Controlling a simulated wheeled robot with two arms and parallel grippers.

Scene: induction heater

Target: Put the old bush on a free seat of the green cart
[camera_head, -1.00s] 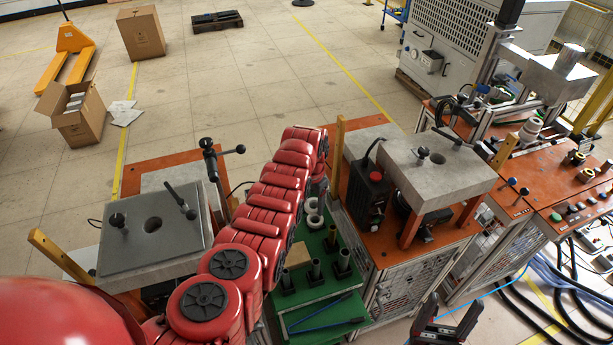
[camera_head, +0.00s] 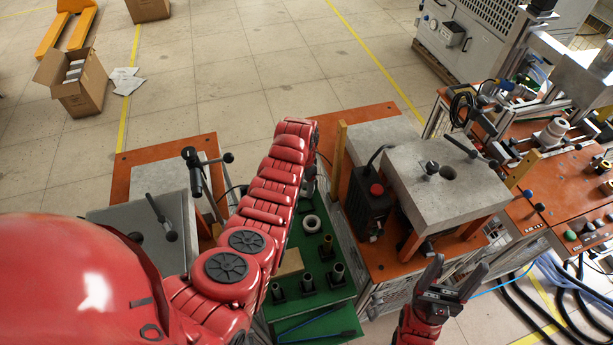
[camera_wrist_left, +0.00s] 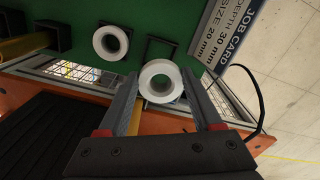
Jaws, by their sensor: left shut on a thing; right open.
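My left gripper (camera_wrist_left: 165,105) is shut on a pale ring-shaped bush (camera_wrist_left: 145,82), seen end-on between its fingers in the left wrist view. In the head view the left gripper (camera_head: 308,188) is at the far end of the green cart (camera_head: 310,310), partly hidden by my arm; the held bush is not clear there. A second white ring (camera_head: 312,224) sits on the cart and also shows in the left wrist view (camera_wrist_left: 99,42). Beside it is an empty-looking black square seat (camera_wrist_left: 149,50), partly behind the held bush. My right gripper (camera_head: 450,283) is open and empty, right of the cart.
Several dark seats with upright metal tubes (camera_head: 326,245) and a tan block (camera_head: 290,262) are on the cart. A job card (camera_wrist_left: 225,38) lies at its edge. An orange bench (camera_head: 400,255) with a grey slab (camera_head: 450,190) stands right; another grey-topped station (camera_head: 135,232) stands left.

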